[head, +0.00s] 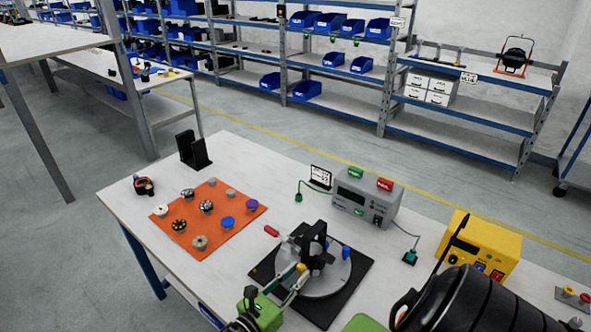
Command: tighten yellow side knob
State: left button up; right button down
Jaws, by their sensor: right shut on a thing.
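The yellow side knob (301,267) sits low on the near side of a black upright bracket (315,240). The bracket stands on a round grey disc (322,284) on a black square base (322,312). My right gripper (297,273) reaches in from the bottom edge, its fingers closed around the yellow knob, partly covering it. A blue knob (346,252) shows on the bracket's far right side. My left gripper is not in view.
An orange mat (205,246) with several knobs lies to the left, and a red piece (272,231) lies beside the base. A grey tester box (366,197) stands behind and a yellow box (478,247) to the right.

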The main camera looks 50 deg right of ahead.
jog(key=shift+m, duration=1.3)
jog(key=c, duration=2)
grip_release()
jog(key=shift+c, duration=0.2)
jog(key=a, duration=0.8)
jog(key=s+a, duration=0.1)
jog(key=a, duration=0.3)
